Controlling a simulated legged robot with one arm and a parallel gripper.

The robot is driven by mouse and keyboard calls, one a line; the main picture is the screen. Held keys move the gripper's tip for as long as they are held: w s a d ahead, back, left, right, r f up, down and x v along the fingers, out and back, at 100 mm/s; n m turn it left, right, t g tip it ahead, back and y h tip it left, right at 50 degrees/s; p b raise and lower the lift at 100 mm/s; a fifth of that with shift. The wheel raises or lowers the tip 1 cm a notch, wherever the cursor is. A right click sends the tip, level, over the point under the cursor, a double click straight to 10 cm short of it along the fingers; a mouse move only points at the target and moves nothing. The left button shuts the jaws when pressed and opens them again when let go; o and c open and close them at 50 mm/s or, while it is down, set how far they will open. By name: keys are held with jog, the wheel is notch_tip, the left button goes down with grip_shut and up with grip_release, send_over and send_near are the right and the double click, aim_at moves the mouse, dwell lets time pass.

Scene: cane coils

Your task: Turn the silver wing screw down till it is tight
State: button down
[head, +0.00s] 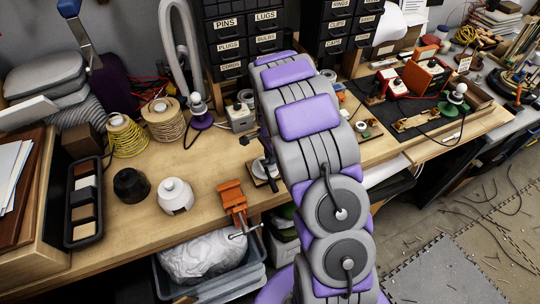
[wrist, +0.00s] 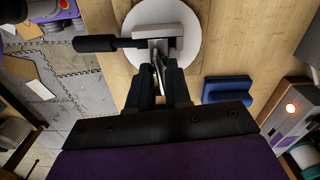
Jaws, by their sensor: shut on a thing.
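In the wrist view, my gripper (wrist: 159,80) is shut on a small silver piece, which looks like the wing screw (wrist: 158,62). The fingers stand on either side of it and cover part of it. The screw meets a grey metal block (wrist: 158,32) in front of a white round disc (wrist: 188,45). A black handle (wrist: 97,43) sticks out to the left from the block. How far the screw is turned down cannot be told. In the head view my arm hides the gripper and the screw.
A blue block (wrist: 228,90) lies right of my gripper on the wooden bench. In the head view, an orange vise (head: 232,197) and a white pot (head: 175,195) stand left of my arm; drawer cabinets (head: 240,40) stand behind.

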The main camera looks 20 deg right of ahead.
jog(key=m+p, duration=0.1)
jog(key=m, duration=0.2)
jog(key=shift+r+m+p, duration=0.1)
jog(key=shift+m+p, duration=0.85)
jog(key=shift+m, duration=0.75)
jog(key=c, duration=1.2)
grip_release()
jog(key=shift+c, duration=0.2)
jog(key=shift+r+p, duration=1.15)
jog(key=shift+r, duration=2)
jog(key=shift+c, duration=0.4)
